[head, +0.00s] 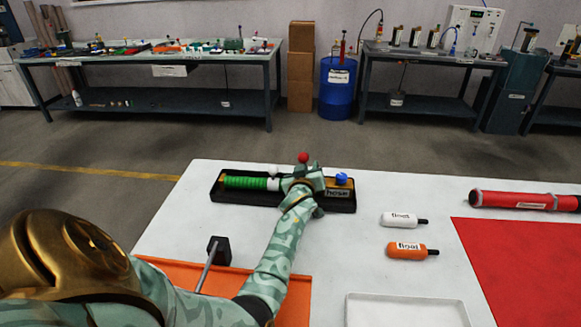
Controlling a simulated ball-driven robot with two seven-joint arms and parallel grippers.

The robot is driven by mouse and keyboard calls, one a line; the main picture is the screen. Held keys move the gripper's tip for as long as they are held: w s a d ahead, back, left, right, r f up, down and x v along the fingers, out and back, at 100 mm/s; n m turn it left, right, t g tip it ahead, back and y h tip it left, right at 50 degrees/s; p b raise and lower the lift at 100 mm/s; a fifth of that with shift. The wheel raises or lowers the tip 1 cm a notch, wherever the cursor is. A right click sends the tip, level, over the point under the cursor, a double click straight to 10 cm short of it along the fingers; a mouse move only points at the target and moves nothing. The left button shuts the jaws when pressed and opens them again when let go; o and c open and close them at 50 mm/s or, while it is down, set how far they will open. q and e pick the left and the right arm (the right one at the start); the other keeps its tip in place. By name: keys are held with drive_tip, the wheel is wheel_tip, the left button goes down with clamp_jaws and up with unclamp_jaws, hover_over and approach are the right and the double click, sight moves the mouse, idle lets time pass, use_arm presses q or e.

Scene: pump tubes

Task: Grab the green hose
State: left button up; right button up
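The green hose (250,183) is a ribbed green piece with pale ends, lying in the left part of a black tray (227,199) on the white table. My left gripper (303,180) is over the middle of the tray, just right of the green part. It hides the middle of the tray, and its fingers do not show clearly, so I cannot tell whether it is open or touches the hose. My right gripper is not in view.
A red ball (303,158) and a blue ball (341,178) show by my gripper. White (399,219) and orange (407,251) floats lie to the right. A red cylinder (510,200) lies farther right above a red mat (530,260). A white tray (405,312) is at the front.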

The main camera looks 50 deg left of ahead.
use_arm(q)
drive_tip(key=shift+s+d+r, duration=0.15)
drive_tip(key=shift+d+r, duration=0.15)
drive_tip(key=shift+r, duration=0.05)
drive_tip(key=shift+s+d+r, duration=0.15)
drive_tip(key=shift+r, duration=0.05)
drive_tip(key=c, duration=0.4)
drive_tip(key=shift+f, duration=0.1)
clamp_jaws()
drive_tip(key=shift+f, duration=0.1)
